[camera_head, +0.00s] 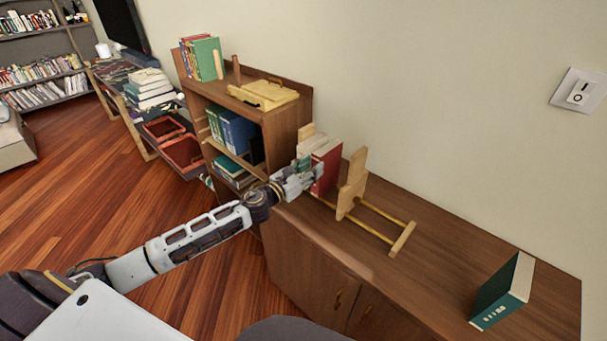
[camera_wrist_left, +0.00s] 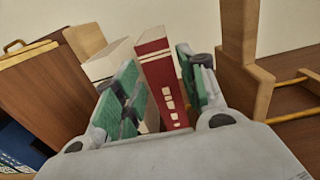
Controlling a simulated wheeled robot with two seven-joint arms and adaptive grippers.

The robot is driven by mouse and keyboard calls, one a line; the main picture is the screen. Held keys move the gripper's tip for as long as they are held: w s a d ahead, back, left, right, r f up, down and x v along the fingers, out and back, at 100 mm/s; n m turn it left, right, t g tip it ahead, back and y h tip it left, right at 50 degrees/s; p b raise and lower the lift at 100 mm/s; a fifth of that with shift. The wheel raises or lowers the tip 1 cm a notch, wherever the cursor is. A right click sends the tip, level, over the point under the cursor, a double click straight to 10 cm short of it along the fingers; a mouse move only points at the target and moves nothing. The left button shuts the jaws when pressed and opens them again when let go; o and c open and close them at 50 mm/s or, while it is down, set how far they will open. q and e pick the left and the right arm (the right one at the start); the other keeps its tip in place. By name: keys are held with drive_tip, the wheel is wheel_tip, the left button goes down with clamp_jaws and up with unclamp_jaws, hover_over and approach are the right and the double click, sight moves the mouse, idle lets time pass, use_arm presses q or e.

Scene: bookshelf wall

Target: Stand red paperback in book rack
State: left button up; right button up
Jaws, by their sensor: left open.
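The red paperback (camera_head: 328,166) stands upright in the wooden book rack (camera_head: 352,184), beside a pale book, with a gap between it and the rack's right end panel. In the left wrist view its red spine (camera_wrist_left: 160,84) faces me between my fingers, leaning slightly. My left gripper (camera_head: 308,177) is open at the spine, one green-padded finger on each side, as the left wrist view (camera_wrist_left: 157,66) shows. Whether the pads touch the cover I cannot tell. The rack's rails run out to the right. My right gripper is not in view.
A dark green book (camera_head: 503,291) stands on the cabinet top (camera_head: 440,255) at the right. A small shelf (camera_head: 290,118) with books and a wooden box stands left of the rack. The cabinet top between the rack and the green book is clear.

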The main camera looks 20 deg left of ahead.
use_arm(q)
drive_tip(key=shift+v, duration=1.55)
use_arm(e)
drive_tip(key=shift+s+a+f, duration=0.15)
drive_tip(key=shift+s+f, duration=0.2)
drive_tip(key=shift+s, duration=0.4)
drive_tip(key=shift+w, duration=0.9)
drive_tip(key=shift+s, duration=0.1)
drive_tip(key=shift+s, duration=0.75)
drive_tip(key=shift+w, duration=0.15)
